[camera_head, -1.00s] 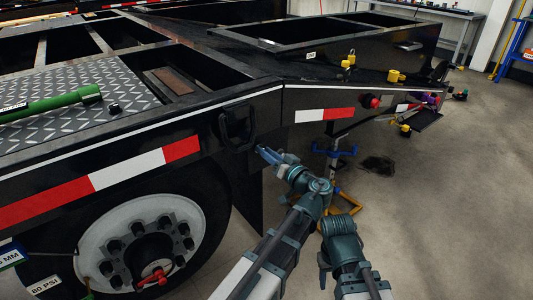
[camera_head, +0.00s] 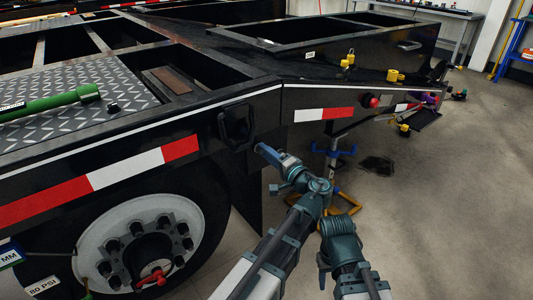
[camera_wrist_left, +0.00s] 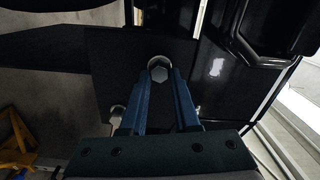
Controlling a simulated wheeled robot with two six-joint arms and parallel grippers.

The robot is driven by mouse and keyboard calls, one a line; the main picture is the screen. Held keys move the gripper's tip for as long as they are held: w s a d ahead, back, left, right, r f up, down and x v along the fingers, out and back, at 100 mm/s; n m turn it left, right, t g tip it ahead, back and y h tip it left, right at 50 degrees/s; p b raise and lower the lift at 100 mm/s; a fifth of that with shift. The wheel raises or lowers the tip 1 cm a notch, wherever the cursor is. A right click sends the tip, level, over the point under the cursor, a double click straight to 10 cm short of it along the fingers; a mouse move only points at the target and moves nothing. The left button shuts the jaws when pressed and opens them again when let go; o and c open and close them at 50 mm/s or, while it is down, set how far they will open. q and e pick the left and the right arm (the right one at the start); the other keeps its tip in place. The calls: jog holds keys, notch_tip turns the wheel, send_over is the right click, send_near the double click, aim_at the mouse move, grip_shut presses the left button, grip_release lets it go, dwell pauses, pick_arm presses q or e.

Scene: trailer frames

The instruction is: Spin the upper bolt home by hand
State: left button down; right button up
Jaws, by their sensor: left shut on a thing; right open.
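My left gripper (camera_wrist_left: 160,79) is shut on this bolt. In the head view, my left gripper (camera_head: 262,150) reaches the dark bracket below the trailer's side rail; the bolt is too small or hidden to make out there.
The trailer wheel (camera_head: 140,245) stands left of the gripper. A black handle-like loop (camera_head: 236,125) is on the rail just above-left. A blue and yellow stand (camera_head: 340,152) is behind my arm. Open concrete floor (camera_head: 460,210) lies to the right.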

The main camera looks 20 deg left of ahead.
pick_arm(q)
jog(key=m, duration=2)
jog(key=shift+s+a+f+m+b, duration=0.1)
jog(key=shift+s+f+m+b, duration=0.2)
jog(key=shift+f+m+b, duration=0.1)
jog(key=m, duration=0.8)
jog(key=shift+s+a+r, duration=0.1)
jog(key=shift+s, duration=0.05)
jog(key=shift+m, duration=1.6)
jog(key=c, duration=0.6)
grip_release()
jog(key=shift+r, duration=0.1)
jog(key=shift+c, duration=0.2)
